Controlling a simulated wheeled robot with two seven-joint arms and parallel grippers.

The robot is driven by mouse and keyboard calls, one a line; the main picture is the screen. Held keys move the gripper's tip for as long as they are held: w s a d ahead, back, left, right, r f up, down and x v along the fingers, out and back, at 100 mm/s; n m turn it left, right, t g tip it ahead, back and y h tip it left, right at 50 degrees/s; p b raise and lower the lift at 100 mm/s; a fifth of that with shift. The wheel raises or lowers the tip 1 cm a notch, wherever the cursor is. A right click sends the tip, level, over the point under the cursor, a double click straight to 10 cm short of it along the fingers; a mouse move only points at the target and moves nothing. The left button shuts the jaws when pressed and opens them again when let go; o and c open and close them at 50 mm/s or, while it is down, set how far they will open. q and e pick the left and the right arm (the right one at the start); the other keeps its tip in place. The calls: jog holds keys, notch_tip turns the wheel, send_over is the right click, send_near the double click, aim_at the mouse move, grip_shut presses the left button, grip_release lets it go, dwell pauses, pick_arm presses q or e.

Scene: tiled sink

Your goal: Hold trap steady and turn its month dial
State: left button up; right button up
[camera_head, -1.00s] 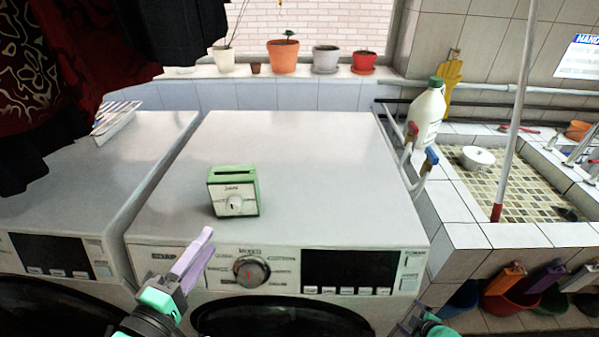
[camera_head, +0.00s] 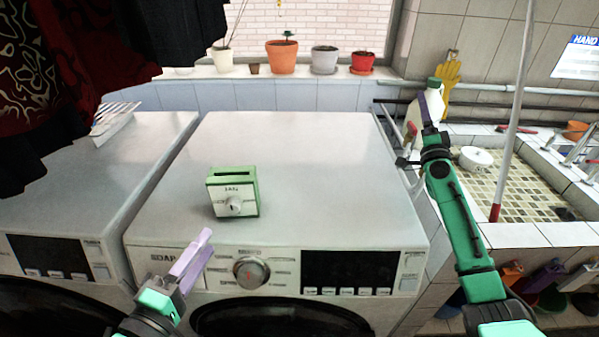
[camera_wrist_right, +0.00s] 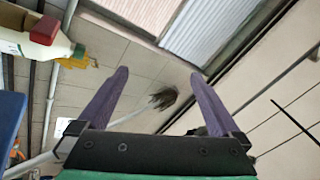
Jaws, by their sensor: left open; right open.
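The trap (camera_head: 233,192) is a small green box with a white front and a round dial (camera_head: 234,204) on that front. It stands upright on top of the washing machine (camera_head: 300,150), left of the middle. My left gripper (camera_head: 202,250) is open with lilac fingers, in front of the machine's front edge, below and left of the trap and apart from it. My right gripper (camera_head: 424,112) is raised at the right, beyond the machine's right edge and far from the trap. In the right wrist view its purple fingers (camera_wrist_right: 163,85) are spread with nothing between them.
A white bottle (camera_head: 436,100) stands behind my right gripper, partly hidden; it also shows in the right wrist view (camera_wrist_right: 35,42). Potted plants (camera_head: 282,57) line the back sill. A tiled sink (camera_head: 510,180) with a pole (camera_head: 514,120) is at the right. The machine top around the trap is clear.

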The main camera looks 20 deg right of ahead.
jog(key=w+a+f+n+g+y, duration=0.15)
jog(key=w+a+n+y, duration=0.25)
jog(key=a+n+y, duration=0.65)
jog(key=n+g+y, duration=1.5)
jog(key=n+g, duration=0.2)
jog(key=n, duration=0.4)
send_near(214, 177)
jog(key=a, duration=0.2)
jog(key=w+a, duration=0.1)
jog(key=a, duration=0.1)
jog(key=w+a, duration=0.1)
jog(key=a, duration=0.1)
jog(key=shift+a+f, duration=0.15)
jog(key=shift+f, duration=0.1)
